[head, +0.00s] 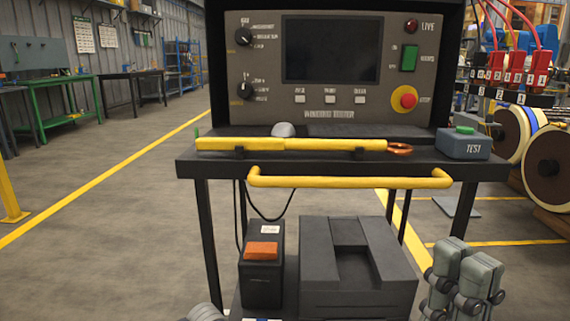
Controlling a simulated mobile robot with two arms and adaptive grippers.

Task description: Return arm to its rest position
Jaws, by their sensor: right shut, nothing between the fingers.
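My right gripper (466,262) is at the lower right, in front of the cart and below its top. Its grey fingers point up, and it is shut and empty, apart from everything on the cart.
The black cart top (333,164) has a yellow handle (350,182) along its front. A TEST box (463,144) sits at its right end. A black box with an orange switch (262,252) and a larger dark case (350,262) stand below. Cable reels (548,168) stand right.

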